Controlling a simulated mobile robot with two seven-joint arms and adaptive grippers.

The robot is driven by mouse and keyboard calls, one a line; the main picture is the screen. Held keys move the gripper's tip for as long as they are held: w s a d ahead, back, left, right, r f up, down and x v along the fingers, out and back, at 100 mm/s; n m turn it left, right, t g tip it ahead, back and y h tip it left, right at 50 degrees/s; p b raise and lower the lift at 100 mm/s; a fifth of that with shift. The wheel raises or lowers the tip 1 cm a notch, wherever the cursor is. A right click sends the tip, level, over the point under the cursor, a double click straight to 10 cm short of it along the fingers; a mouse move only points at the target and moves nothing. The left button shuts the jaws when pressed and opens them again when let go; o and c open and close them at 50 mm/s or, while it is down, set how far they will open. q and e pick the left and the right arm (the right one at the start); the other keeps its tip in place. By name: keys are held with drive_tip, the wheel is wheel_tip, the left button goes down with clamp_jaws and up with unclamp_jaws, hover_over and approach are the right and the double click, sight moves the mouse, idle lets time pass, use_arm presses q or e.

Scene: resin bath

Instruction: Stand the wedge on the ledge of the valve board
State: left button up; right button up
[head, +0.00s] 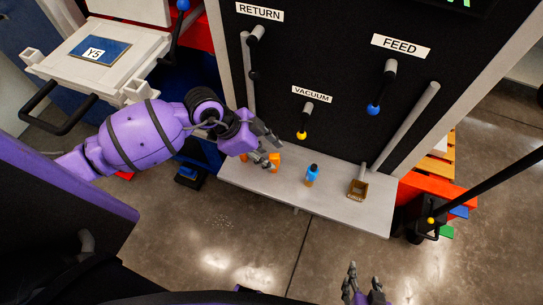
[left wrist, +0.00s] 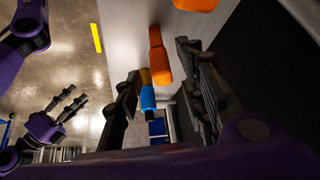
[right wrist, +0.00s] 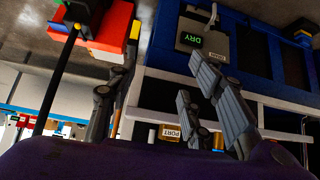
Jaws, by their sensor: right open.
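An orange piece (head: 275,159), which may be the wedge, is on the light grey ledge (head: 330,205) of the black valve board (head: 330,60). Its shape is unclear in the head view. My left gripper (head: 271,151) is at it, fingers apart. In the left wrist view an orange block with a narrower end (left wrist: 160,62) shows between the open fingers (left wrist: 160,75); I see no clear grip. A second orange piece (head: 244,157) is partly hidden behind the left gripper. My right gripper (head: 364,285) is open and empty, off the ledge at the bottom.
Levers with yellow (head: 302,135) and blue (head: 374,108) knobs hang above. A grey bar (head: 405,130) slants at the right.

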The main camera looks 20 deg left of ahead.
use_arm(q)
drive_tip(key=v, duration=0.8)
drive_tip(key=s+d+r+t+h, duration=0.3)
drive_tip(key=d+r+t+h, duration=0.2)
drive_tip(key=d+h, duration=0.45)
drive_tip(key=s+a+f+n+t+y, duration=0.2)
drive_tip(key=a+f+n+t+y, duration=0.5)
drive_tip(key=a+f+n+y, duration=0.4)
drive_tip(key=s+f+n+g+y, duration=0.2)
drive_tip(key=s+f+g+y, duration=0.2)
drive_tip(key=s+f, duration=1)
drive_tip(key=shift+s+f+g+p, duration=0.15)
drive_tip(key=shift+s+g+p, duration=0.15)
drive_tip(key=shift+g, duration=0.7)
